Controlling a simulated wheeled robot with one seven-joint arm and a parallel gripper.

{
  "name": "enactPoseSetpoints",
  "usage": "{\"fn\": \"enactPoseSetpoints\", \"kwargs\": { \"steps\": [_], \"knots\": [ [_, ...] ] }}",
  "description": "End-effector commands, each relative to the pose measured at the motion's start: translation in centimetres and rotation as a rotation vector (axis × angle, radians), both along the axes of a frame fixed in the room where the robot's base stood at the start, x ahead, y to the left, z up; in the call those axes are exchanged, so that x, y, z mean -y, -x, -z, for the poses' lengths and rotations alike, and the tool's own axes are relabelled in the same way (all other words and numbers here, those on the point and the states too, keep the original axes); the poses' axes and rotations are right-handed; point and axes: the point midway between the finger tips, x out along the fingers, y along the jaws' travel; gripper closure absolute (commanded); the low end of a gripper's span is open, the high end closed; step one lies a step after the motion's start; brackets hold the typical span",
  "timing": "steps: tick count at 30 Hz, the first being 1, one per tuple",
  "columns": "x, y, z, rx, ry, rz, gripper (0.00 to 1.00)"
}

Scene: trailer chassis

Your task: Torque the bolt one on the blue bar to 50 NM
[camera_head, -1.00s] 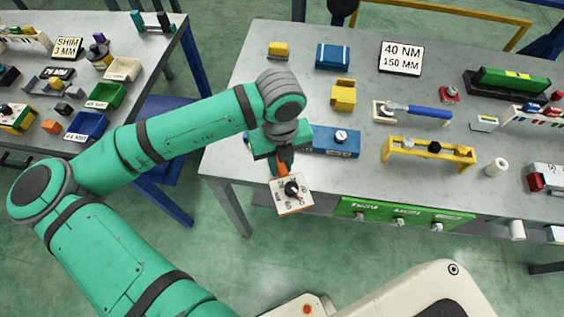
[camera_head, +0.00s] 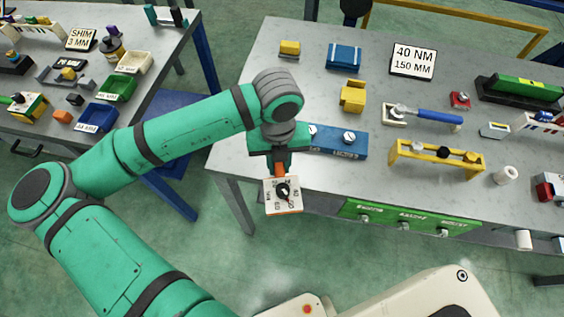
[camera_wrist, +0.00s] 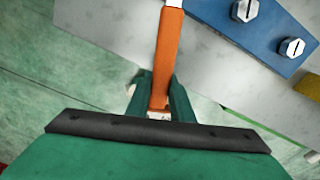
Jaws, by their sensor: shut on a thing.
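The blue bar (camera_head: 334,149) lies near the front left edge of the grey table. Two silver bolt heads show on it, a right one (camera_head: 349,137) and a left one (camera_head: 312,131) partly behind my gripper. The bar (camera_wrist: 262,38) is at upper right in the wrist view; its small label is unreadable. My gripper (camera_head: 280,168) is shut on an orange handle (camera_wrist: 167,60), left of the bar and apart from it. A white dial block (camera_head: 272,204) with a black knob shows at the handle's near end. The tool's far end is out of the wrist view.
A blue-handled tool (camera_head: 435,116) and a yellow bar (camera_head: 437,157) lie right of the blue bar. A green panel (camera_head: 410,219) fronts the table. A second table (camera_head: 150,75) with bins stands left.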

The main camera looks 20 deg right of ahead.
Motion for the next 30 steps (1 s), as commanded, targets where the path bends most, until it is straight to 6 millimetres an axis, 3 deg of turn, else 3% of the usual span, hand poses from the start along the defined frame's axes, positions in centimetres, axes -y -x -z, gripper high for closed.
{"fn": "enactPoseSetpoints", "kwargs": {
  "steps": [30],
  "knots": [
    [-1.7, -0.6, 0.0, 0.001, 0.0, 0.117, 1.0]
  ]
}}
